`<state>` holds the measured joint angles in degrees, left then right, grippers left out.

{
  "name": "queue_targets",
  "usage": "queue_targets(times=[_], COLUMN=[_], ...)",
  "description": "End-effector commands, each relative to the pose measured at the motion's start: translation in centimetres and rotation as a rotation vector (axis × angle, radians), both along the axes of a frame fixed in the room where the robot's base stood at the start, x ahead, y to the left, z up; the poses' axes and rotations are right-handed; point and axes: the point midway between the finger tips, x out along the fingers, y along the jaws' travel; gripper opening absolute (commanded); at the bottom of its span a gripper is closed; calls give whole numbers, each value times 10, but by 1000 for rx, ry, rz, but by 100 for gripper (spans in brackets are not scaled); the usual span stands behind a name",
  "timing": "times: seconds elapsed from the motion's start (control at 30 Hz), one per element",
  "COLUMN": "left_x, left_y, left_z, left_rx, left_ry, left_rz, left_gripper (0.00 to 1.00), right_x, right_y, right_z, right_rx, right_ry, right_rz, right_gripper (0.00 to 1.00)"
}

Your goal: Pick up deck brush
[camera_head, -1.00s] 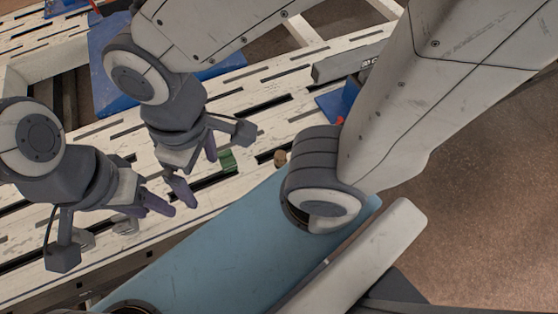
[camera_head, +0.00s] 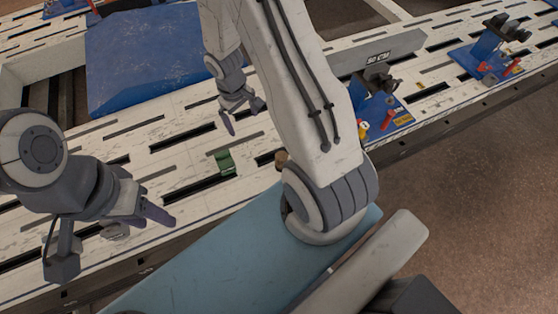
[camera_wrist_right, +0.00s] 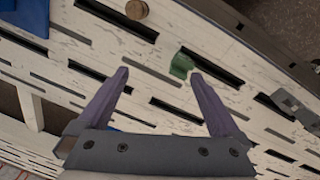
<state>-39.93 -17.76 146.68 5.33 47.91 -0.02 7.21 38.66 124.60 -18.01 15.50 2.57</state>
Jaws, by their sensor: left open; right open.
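No clear brush shape can be made out. A small green object (camera_head: 225,162) sits on the slotted white bench (camera_head: 130,150); too little detail shows to say whether it is the deck brush. It also shows in the right wrist view (camera_wrist_right: 181,65), just ahead of and between my right fingertips. My right gripper (camera_head: 243,113) is open and empty over the bench, on the far side of the green object and apart from it. Its two purple fingers (camera_wrist_right: 160,75) are spread wide in the wrist view. My left gripper (camera_head: 150,214) is open and empty at the bench's near left.
A brown round piece (camera_head: 281,158) lies near the green object. Blue vise-like fixtures (camera_head: 384,110) and (camera_head: 490,55) stand to the right, with a grey beam (camera_head: 375,55) behind. A blue sheet (camera_head: 150,60) covers the back left. A grey piece (camera_head: 115,230) lies by my left gripper.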

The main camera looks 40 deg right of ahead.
Motion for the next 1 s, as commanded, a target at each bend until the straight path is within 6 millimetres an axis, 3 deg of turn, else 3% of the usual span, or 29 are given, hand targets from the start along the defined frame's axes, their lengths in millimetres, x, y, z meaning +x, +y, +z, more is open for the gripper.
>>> queue_targets(times=[0.03, 0.1, 0.2, 0.3, 0.4, 0.57, 1.0], left_x=[0, 0, 0, 0, 0, 0, 0], left_y=[0, 0, 0, 0, 0, 0, 0], left_z=[-12, -19, -27, -32, -34, -40, -89], left_rx=[0, 0, 0, 0, 0, 0, 0], left_ry=[0, 0, 0, 0, 0, 0, 0], left_rz=[0, 0, 0, 0, 0, 0, 0], left_gripper=[50, 50, 50, 50, 50, 50, 50], right_x=[-5, -11, -25, -39, -47, -50, -50], right_y=[-26, -53, -82, -100, -108, -111, -110], right_z=[-42, -82, -131, -166, -185, -198, -244], right_rx=[8, 23, 47, 69, 84, 90, 89], right_ry=[18, 20, 23, 20, 17, 12, 14], right_rz=[-48, -92, -145, -184, -205, -213, -211], right_gripper=[100, 100, 100, 100, 100, 100, 100])
